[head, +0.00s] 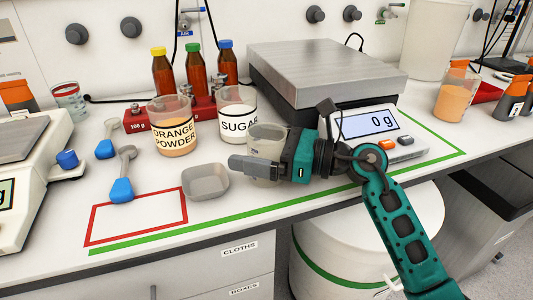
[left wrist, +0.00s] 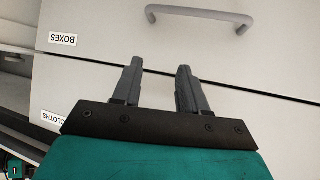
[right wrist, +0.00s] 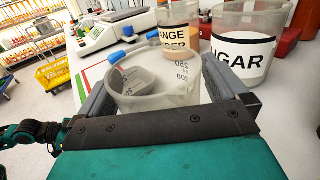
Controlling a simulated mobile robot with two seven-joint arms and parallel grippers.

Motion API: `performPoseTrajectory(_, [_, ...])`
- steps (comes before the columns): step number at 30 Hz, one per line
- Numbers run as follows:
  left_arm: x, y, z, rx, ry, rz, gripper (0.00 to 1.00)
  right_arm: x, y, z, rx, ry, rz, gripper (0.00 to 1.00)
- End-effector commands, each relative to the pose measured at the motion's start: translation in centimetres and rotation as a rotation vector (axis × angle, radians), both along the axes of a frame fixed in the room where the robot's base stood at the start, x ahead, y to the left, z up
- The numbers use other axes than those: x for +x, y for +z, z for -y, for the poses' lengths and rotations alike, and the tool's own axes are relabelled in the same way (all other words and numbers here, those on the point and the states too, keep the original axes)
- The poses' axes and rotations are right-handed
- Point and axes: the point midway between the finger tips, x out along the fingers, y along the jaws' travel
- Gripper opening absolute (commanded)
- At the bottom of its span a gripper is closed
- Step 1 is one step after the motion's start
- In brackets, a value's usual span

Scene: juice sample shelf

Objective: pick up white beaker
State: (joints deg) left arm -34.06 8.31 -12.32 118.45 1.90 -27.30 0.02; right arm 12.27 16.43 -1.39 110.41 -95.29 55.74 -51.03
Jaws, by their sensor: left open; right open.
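The white beaker (head: 267,137) is a translucent, empty-looking cup with graduation marks. It stands upright on the bench in front of the scale, partly hidden behind my right gripper (head: 238,164) in the head view. In the right wrist view the beaker (right wrist: 150,100) sits between the two open fingers of my right gripper (right wrist: 158,85), one on each side; I cannot tell whether either touches it. My left gripper (left wrist: 159,67) is open and empty in the left wrist view, in front of the drawer fronts below the bench. It is not in the head view.
The sugar beaker (head: 238,108) and orange powder beaker (head: 175,140) stand close behind and left. A grey tray (head: 205,182) lies to the left, near a red rectangle (head: 140,215). The scale (head: 325,70) with its display stands behind.

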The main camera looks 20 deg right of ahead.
Motion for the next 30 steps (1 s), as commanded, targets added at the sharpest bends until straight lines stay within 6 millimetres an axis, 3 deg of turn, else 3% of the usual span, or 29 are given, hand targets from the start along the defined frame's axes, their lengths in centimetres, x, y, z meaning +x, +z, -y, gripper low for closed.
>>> performPoseTrajectory(2, [0.0, 0.0, 0.0, 0.001, -0.001, 0.0, 0.43, 0.0, 0.0, 0.0, 0.0, 0.0, 0.0, 0.94])
performPoseTrajectory(18, [0.0, -0.1, -0.3, 0.01, -0.005, 0.001, 0.43, 0.0, 0.0, 0.0, 0.0, 0.0, 0.0, 0.43])
performPoseTrajectory(25, [0.0, 0.0, -0.2, 0.01, -0.005, 0.002, 0.43, 0.0, 0.2, 0.1, 0.0, 0.0, 0.001, 0.43])
performPoseTrajectory(30, [0.1, 0.7, -0.3, 0.01, -0.005, 0.006, 0.43, 0.0, 2.4, 0.1, -0.002, 0.0, 0.006, 0.43])
